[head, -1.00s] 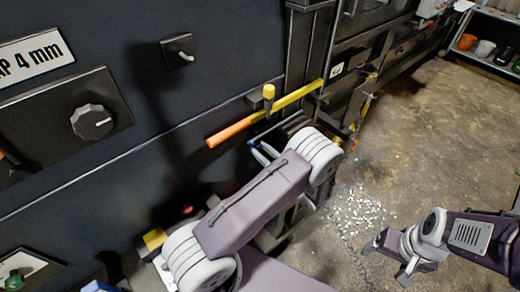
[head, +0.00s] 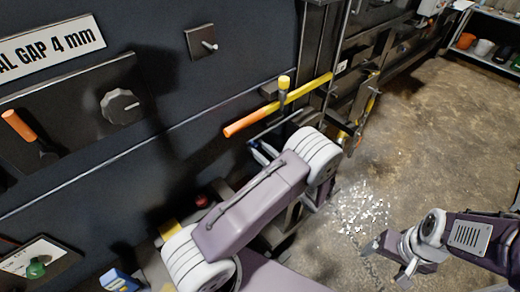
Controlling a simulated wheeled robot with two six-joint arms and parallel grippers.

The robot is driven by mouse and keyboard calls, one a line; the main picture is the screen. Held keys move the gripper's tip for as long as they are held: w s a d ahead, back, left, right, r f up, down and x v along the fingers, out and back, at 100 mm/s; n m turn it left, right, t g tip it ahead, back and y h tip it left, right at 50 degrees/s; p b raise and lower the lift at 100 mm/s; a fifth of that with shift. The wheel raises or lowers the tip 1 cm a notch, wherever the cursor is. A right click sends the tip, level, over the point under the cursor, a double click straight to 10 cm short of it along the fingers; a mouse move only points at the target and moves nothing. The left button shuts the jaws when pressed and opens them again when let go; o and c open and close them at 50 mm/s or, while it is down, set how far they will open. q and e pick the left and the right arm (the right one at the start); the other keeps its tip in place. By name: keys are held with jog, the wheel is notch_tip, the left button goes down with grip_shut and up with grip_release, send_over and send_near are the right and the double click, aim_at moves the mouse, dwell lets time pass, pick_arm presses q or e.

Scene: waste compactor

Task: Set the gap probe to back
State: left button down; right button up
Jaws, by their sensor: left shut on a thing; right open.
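I cannot tell which part is the gap probe. My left arm crosses the middle of the view and hides most of my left gripper (head: 262,152). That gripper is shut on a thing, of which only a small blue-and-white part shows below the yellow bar. It is apart from the knob panel. My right gripper (head: 393,258) is open and empty above the floor at the lower right.
A yellow bar with an orange end (head: 280,104) juts out from the machine. A small peg plate (head: 201,42) is on the wall. White scraps (head: 363,210) litter the floor. A shelf (head: 485,55) stands at the far right.

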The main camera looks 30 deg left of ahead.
pick_arm(q)
jog(key=shift+w+d+f, duration=0.1)
jog(key=shift+w, duration=0.05)
jog(key=c, duration=1.1)
grip_release()
jog(key=shift+c, duration=0.2)
jog(key=shift+s+a+r, duration=0.2)
jog(key=shift+s+a, duration=0.15)
jog(key=shift+s, duration=0.3)
jog(key=shift+w+d+f, duration=0.15)
jog(key=shift+w+d, duration=0.15)
jog(key=shift+w, duration=0.15)
jog(key=shift+d+f+b, duration=0.1)
jog(key=shift+d+b, duration=0.2)
jog(key=shift+d, duration=0.05)
jog(key=b+v, duration=0.3)
jog(key=v, duration=0.5)
jog(key=shift+s+d, duration=0.1)
jog(key=shift+s, duration=0.1)
pick_arm(e)
notch_tip(320, 180, down, 4)
jog(key=shift+r, duration=0.25)
jog(key=shift+s, duration=0.1)
